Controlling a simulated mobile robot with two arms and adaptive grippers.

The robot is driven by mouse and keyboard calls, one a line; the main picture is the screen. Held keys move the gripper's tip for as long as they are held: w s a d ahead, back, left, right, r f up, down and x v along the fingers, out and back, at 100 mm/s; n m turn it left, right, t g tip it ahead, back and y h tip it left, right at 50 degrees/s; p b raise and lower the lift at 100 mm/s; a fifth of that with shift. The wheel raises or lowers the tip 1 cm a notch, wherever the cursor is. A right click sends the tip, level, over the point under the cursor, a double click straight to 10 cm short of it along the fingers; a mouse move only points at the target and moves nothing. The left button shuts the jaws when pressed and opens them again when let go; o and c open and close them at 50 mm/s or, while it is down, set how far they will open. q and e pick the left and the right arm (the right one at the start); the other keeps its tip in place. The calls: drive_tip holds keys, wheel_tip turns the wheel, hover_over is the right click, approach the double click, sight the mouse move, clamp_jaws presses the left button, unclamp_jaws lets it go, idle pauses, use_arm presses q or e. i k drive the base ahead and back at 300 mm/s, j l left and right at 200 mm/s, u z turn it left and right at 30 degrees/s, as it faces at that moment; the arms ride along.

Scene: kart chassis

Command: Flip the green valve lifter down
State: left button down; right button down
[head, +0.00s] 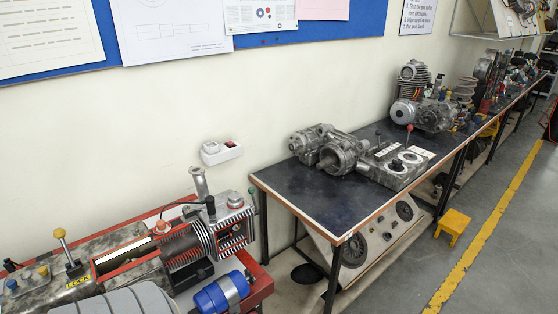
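A small green-tipped lever (252,191) shows at the right end of the red engine assembly (205,237), near its finned cylinder. It appears to stand roughly upright, but it is small and its base is hard to make out. I cannot tell for sure that it is the valve lifter. Neither of my grippers is in view.
A yellow-knobbed lever (61,236) stands on the assembly, near a LOCK label (78,282). A blue cylinder (221,292) lies at its front. A dark table (290,190) with metal engine parts (330,149) stands to the right. A yellow stool (453,223) stands on open floor.

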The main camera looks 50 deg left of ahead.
sight(251, 190)
drive_tip(key=i+u, duration=0.5)
drive_tip(key=i+l+u, duration=0.25)
drive_tip(key=i+u, duration=0.45)
drive_tip(key=u, duration=0.25)
drive_tip(key=i+l+u, duration=0.15)
drive_tip(key=u, duration=0.35)
drive_tip(key=i+l+u, duration=0.2)
drive_tip(key=u, duration=0.25)
drive_tip(key=i, duration=0.05)
